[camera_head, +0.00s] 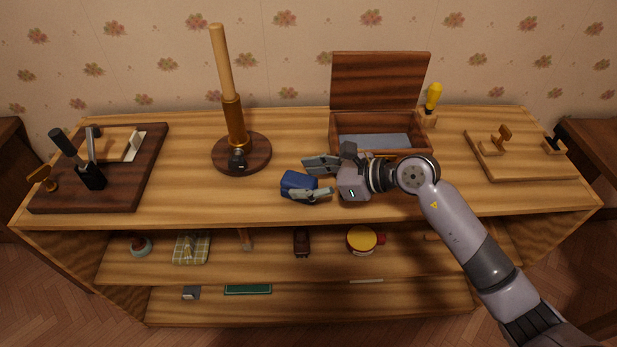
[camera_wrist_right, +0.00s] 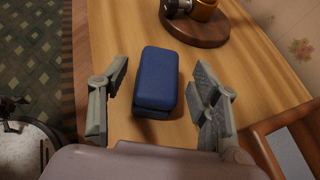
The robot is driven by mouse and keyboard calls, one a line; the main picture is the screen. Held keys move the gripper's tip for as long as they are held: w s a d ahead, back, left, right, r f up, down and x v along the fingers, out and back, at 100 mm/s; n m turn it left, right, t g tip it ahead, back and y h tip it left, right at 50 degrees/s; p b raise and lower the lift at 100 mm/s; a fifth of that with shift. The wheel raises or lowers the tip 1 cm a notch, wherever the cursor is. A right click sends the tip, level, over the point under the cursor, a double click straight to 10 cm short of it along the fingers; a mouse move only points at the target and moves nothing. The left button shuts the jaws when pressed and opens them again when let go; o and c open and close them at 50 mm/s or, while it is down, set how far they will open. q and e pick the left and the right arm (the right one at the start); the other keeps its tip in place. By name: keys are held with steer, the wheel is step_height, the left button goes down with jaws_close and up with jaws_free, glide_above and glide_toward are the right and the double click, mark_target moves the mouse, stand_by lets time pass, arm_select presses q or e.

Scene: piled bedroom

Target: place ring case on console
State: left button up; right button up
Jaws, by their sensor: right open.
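The ring case is a small dark blue box (camera_head: 297,185) with rounded edges. It sits on the wooden top of the console (camera_head: 190,190), near the middle and towards the front edge. In the right wrist view the blue box (camera_wrist_right: 157,78) lies between and slightly beyond the fingertips. My right gripper (camera_head: 318,178) is open around the box, with one finger behind it and one in front; in the wrist view (camera_wrist_right: 160,95) gaps show on both sides. My left gripper is not in view.
An open wooden box (camera_head: 380,120) stands behind my right gripper. Several small things lie on shelves below.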

steer(key=shift+d+r, duration=0.1)
steer(key=shift+r, duration=0.15)
steer(key=v, duration=1.1)
steer(key=shift+d+p, duration=0.4)
steer(key=shift+p, duration=0.05)
steer(key=shift+s, duration=0.15)
